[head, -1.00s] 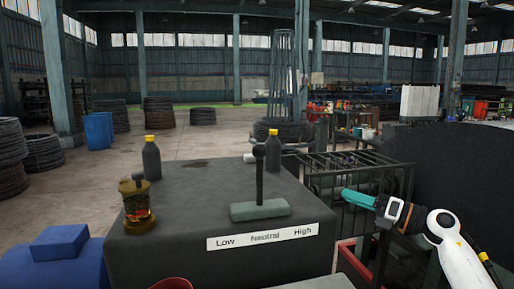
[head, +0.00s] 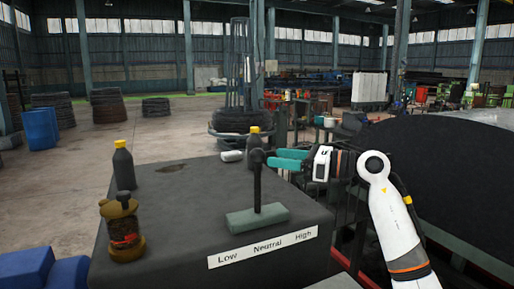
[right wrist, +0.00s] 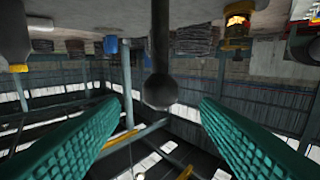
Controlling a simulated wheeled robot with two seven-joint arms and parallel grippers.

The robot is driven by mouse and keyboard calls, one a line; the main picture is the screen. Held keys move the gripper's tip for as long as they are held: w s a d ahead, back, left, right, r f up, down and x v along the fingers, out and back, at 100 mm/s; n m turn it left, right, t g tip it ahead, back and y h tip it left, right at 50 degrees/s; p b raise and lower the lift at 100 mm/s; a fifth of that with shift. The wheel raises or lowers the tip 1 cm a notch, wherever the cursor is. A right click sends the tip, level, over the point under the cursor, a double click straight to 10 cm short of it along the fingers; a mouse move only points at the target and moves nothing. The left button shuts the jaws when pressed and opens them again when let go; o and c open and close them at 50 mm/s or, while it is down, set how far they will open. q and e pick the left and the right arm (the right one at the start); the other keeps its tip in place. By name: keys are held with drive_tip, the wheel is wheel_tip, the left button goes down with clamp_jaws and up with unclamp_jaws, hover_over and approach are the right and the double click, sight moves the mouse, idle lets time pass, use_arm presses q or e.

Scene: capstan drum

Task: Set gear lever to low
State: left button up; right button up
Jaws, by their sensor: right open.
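The gear lever (head: 257,184) is a dark upright rod with a round black knob (head: 257,156), rising from a grey-green base (head: 257,218) on a dark box. A white label (head: 263,247) on the box front reads Low, Neutral, High from left to right. The lever stands near upright, behind the Neutral word. My right gripper (head: 279,158) is open just right of the knob at about its height. In the right wrist view the knob (right wrist: 160,91) shows in the gap between the teal fingers, touching neither. My left gripper is not in view.
On the box (head: 180,210) stand a brown-gold lantern-like object (head: 122,230) at the left, a yellow-capped bottle (head: 123,167) behind it and another bottle (head: 254,142) behind the lever. A small white object (head: 231,156) lies near the back edge. A large dark drum (head: 450,170) stands at the right.

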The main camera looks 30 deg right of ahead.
sight(257, 164)
drive_tip(key=p+x, duration=0.2)
drive_tip(key=x, duration=0.4)
drive_tip(key=shift+r, duration=0.1)
drive_tip(key=shift+w+a, duration=0.2)
drive_tip(key=shift+w, duration=0.05)
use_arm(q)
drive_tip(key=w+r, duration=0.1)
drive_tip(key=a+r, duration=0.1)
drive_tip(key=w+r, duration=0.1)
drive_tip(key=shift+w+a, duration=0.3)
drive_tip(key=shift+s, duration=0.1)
use_arm(e)
drive_tip(key=shift+c, duration=0.3)
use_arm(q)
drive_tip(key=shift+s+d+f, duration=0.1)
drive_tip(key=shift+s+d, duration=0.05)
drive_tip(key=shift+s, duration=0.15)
use_arm(e)
clamp_jaws()
